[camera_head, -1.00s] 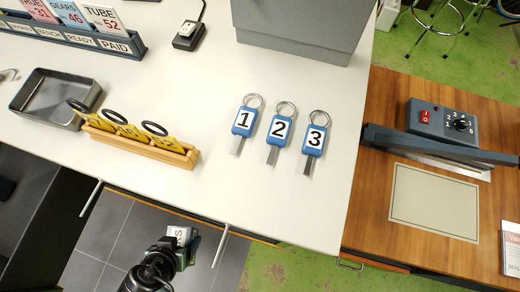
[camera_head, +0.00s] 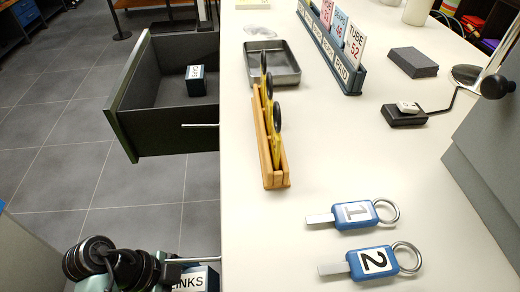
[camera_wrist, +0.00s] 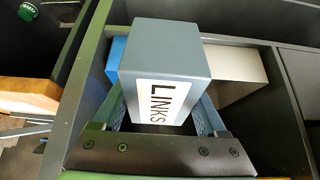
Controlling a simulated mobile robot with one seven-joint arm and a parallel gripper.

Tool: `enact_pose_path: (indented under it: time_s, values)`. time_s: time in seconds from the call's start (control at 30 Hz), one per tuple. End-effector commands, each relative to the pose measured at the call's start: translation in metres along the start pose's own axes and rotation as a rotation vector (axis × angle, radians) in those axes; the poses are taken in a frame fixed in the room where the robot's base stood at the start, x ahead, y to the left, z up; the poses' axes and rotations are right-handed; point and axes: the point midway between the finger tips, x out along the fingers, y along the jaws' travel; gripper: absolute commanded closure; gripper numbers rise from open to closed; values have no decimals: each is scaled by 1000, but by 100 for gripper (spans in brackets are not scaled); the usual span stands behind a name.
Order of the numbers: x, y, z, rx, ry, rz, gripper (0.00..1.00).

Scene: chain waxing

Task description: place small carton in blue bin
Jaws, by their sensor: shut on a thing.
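My gripper (camera_wrist: 160,125) is shut on a small grey-blue carton with a white label reading LINKS (camera_wrist: 172,60). The carton also shows at the bottom of the head view (camera_head: 193,278), partly cut off by the frame edge and my arm. In the wrist view the carton is above a dark compartment. A bright blue surface (camera_wrist: 115,55) and a pale box-like thing (camera_wrist: 235,72) show behind it. I cannot tell whether the blue surface is the blue bin; most of it is hidden by the carton.
An open dark drawer (camera_head: 130,125) holds another labelled small carton (camera_head: 195,80). The white worktop (camera_head: 330,155) carries a wooden holder (camera_head: 270,150), a metal tray (camera_head: 272,63), a label rack (camera_head: 330,55) and blue key tags (camera_head: 372,262). Grey floor lies left.

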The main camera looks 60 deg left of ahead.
Motion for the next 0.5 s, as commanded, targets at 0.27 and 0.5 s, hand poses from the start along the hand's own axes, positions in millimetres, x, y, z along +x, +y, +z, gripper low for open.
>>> enact_pose_path:
  time_s: [0.27, 0.5]
  values:
    - [46, 2, -57, 4, 92, 4, 96]
    - [83, 0, -110, 4, 92, 4, 96]
